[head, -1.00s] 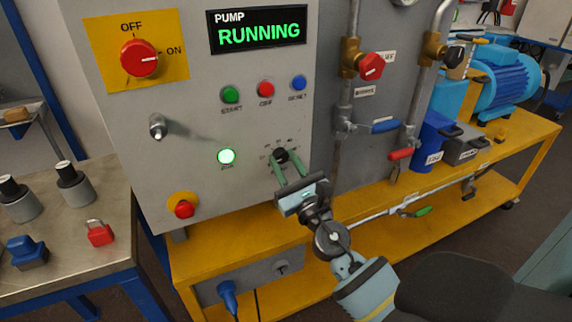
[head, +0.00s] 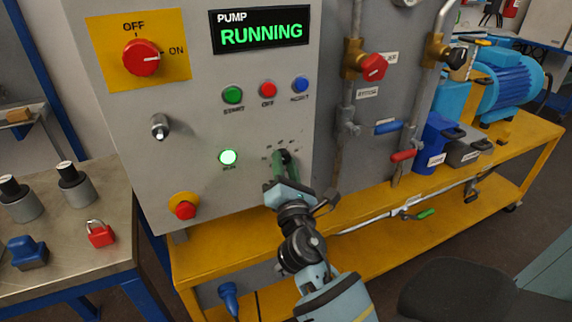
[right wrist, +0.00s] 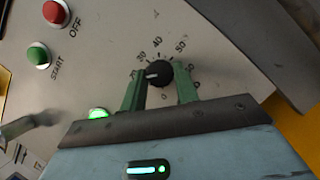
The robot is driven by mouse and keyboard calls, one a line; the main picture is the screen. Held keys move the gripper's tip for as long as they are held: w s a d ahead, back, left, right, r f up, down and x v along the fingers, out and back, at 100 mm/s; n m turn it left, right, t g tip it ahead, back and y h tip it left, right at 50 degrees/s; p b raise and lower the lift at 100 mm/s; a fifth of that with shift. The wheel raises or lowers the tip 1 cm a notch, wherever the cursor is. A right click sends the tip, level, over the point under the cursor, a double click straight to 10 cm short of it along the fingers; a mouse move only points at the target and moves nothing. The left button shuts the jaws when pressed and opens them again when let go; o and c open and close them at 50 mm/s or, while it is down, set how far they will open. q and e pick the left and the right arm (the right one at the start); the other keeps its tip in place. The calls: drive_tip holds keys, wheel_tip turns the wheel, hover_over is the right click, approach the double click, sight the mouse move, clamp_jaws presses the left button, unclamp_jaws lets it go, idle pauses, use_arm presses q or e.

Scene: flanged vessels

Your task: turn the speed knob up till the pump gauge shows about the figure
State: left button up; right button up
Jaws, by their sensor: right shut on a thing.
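The black speed knob (head: 285,156) is on the grey panel, low and right of centre, with a ring of printed figures around it. My right gripper (head: 279,163) is shut on it, with one green finger on each side. In the right wrist view the knob (right wrist: 161,73) sits between the fingers of my gripper (right wrist: 160,88). Its white pointer mark faces left in that view. Figures such as 30, 40 and 50 can be read there. The pump display (head: 261,31) reads RUNNING. A round dial (head: 403,2) is cut off at the top edge, so its reading is hidden. My left gripper is out of view.
The panel also holds a red OFF/ON switch (head: 141,58), a lit green lamp (head: 228,157) and a red stop button (head: 185,210). Pipes with a red-handled valve (head: 374,67) stand to the right. A yellow bench (head: 440,190) runs below.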

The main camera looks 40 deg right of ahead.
drive_tip(key=shift+r+m+g+h, duration=0.1)
drive_tip(key=shift+m+g+h, duration=0.3)
drive_tip(key=shift+m, duration=1.1)
drive_tip(key=shift+a+m+g+p, duration=0.1)
drive_tip(key=shift+m+g+p, duration=0.2)
drive_tip(key=o, duration=0.9)
drive_tip(key=shift+o, duration=0.3)
